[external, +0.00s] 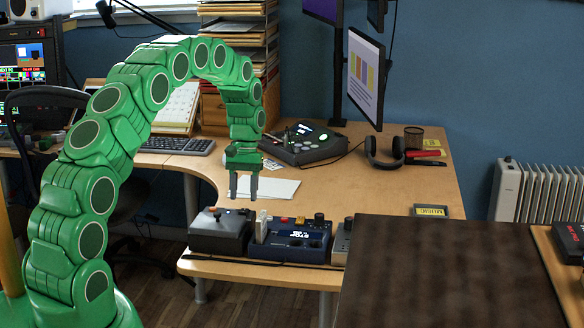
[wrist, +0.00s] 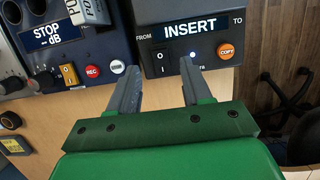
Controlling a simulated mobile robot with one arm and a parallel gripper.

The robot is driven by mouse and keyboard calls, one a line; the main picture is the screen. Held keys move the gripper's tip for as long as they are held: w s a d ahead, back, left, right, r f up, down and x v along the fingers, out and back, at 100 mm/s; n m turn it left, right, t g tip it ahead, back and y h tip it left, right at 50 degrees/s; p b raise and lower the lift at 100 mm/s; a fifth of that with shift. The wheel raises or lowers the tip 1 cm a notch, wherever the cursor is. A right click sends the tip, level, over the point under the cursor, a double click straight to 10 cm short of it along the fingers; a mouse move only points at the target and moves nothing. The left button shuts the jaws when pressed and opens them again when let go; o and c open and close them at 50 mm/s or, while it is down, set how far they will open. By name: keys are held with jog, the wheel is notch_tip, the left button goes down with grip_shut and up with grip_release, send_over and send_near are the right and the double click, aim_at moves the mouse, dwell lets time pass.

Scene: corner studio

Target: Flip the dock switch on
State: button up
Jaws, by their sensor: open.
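The dock is a dark grey box (wrist: 215,25) with a lit INSERT display and an orange COPY button (wrist: 226,51) in the wrist view. Its black rocker switch (wrist: 157,62) sits below the display at the left, and I cannot tell which way it is tipped. In the external view the dock (external: 219,238) stands at the table's front left. My gripper (external: 244,198) points down above the dock and the box beside it, fingers apart and empty. In the wrist view my gripper (wrist: 160,78) has its left fingertip close to the rocker, and its right fingertip by a small bluish light.
A blue box (external: 290,242) with a STOP display, its own rocker, buttons and knobs stands right beside the dock. A white piece (wrist: 92,10) stands up from it. White paper (external: 275,189) lies behind. A dark surface (external: 445,270) fills the right foreground.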

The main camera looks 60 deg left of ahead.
jog(key=v, duration=0.4)
jog(key=shift+r, duration=0.2)
jog(key=s+d+r+m, duration=0.2)
jog(key=s+d+r, duration=0.35)
jog(key=d, duration=0.25)
jog(key=s+d+r+m+y, duration=0.1)
jog(key=s+d+r, duration=0.3)
jog(key=d+r, duration=0.25)
jog(key=s+d+r+m, duration=0.2)
jog(key=s+d+r, duration=0.35)
jog(key=d, duration=0.25)
jog(key=s+d+m, duration=0.1)
jog(key=s+d, duration=0.3)
jog(key=s, duration=0.4)
jog(key=s+d+r+m, duration=0.1)
jog(key=s+d, duration=0.3)
jog(key=s, duration=0.5)
jog(key=s+d+m+y, duration=0.1)
jog(key=s+d, duration=0.3)
jog(key=s, duration=0.5)
jog(key=shift+s+r+m, duration=0.15)
jog(key=shift+s+m, duration=0.05)
jog(key=shift+m, duration=0.3)
